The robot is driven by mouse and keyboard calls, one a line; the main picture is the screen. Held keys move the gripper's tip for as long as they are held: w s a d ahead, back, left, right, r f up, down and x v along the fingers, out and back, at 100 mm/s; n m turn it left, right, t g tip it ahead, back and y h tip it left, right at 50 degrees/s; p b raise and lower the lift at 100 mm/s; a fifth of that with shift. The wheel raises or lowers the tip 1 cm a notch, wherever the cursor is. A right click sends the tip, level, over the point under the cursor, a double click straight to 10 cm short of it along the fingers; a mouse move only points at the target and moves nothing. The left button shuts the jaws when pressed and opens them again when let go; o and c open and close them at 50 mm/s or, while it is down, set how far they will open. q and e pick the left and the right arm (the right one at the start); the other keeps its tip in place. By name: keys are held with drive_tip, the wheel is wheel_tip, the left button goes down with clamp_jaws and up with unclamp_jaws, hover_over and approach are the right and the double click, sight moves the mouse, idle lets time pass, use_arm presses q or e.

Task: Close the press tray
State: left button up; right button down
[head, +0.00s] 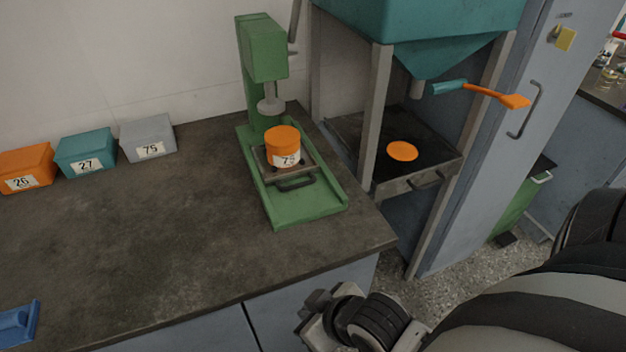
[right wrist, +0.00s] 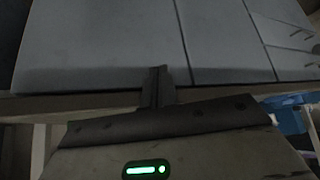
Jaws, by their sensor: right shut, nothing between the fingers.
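The green press (head: 262,50) stands at the back right of the dark worktop. Its small metal tray (head: 265,172) with a black handle (head: 295,183) sits on the green base, out in front of the press column. An orange-topped container labelled 75 (head: 283,145) stands upright on the tray, forward of the press ram (head: 271,104). My right gripper (head: 316,304) is below and in front of the worktop edge, well apart from the tray. In the right wrist view its fingers (right wrist: 158,84) are together and empty, facing grey cabinet fronts. My left gripper is not in view.
Orange (head: 24,165), teal (head: 86,150) and grey (head: 148,135) bins line the wall. A teal hopper (head: 425,35) on a frame stands right of the press, with an orange-tipped lever (head: 490,93). A blue object (head: 18,323) lies front left. The worktop's middle is clear.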

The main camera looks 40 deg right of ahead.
wheel_tip(320, 180, up, 3)
drive_tip(key=s+d+g+h, duration=0.1)
drive_tip(key=s+d, duration=0.1)
drive_tip(key=n+t+h+p, duration=0.1)
drive_tip(key=n+t+h, duration=0.4)
drive_tip(key=n, duration=2.6)
approach(299, 188)
drive_tip(key=shift+t+y, duration=0.5)
drive_tip(key=shift+y, duration=0.3)
drive_tip(key=x, duration=0.3)
drive_tip(key=d+x, duration=0.1)
drive_tip(key=x, duration=0.2)
drive_tip(key=shift+s+d+f, duration=0.1)
drive_tip(key=shift+d+f, duration=0.05)
drive_tip(key=shift+f, duration=0.05)
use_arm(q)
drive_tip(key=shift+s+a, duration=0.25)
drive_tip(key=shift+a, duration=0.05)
